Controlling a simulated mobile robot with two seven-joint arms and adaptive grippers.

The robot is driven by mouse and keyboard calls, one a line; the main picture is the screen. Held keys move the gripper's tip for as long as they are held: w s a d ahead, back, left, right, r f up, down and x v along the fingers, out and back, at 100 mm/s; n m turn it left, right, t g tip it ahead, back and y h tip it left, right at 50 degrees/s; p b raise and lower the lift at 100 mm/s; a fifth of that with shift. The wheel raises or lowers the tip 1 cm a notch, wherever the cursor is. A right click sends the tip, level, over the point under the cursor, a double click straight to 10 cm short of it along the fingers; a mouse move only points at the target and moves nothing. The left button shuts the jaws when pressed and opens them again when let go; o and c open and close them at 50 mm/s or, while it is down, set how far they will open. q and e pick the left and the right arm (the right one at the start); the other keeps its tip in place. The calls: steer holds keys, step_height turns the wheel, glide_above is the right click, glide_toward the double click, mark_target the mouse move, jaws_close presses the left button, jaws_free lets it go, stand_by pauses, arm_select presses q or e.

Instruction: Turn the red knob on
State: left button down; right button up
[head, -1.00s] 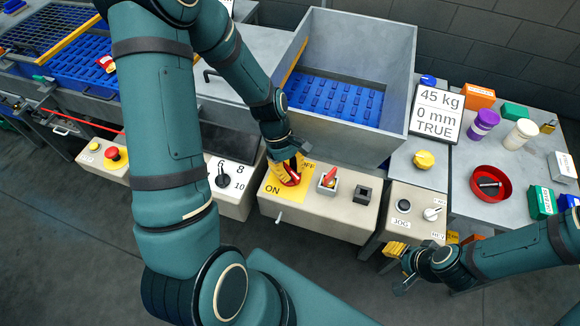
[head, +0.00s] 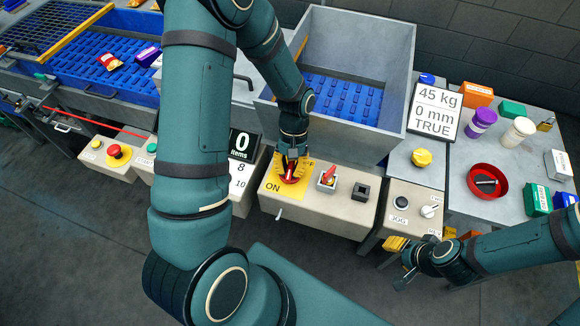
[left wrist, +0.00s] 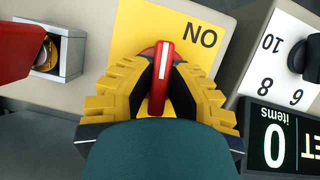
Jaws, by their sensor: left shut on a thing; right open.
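The red knob (left wrist: 161,75) with a white line on its handle sits on a yellow plate (left wrist: 200,30) marked ON. In the head view the red knob (head: 289,178) is partly covered by my gripper. My left gripper (left wrist: 160,88) has its yellow ribbed fingers on both sides of the knob's handle and is shut on it. It also shows in the head view (head: 291,165), pointing down at the plate. In the left wrist view the white line runs nearly straight up the picture, not towards the word ON. My right gripper (head: 402,265) is low at the right, away from the panels, and looks empty.
Right of the plate are a small red switch (head: 328,178) and a dark square socket (head: 361,192). A dial with numbers and an items display (head: 241,144) stand to the left. A grey hopper (head: 365,115) rises behind the panel. A JOG panel (head: 400,203) is further right.

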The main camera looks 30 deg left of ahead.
mark_target(290, 169)
arm_select(q)
steer(key=shift+m, duration=0.6)
steer(key=shift+m+y, duration=0.3)
steer(key=c, duration=0.9)
jaws_free()
steer(key=shift+c, duration=0.2)
step_height(290, 169, up, 10)
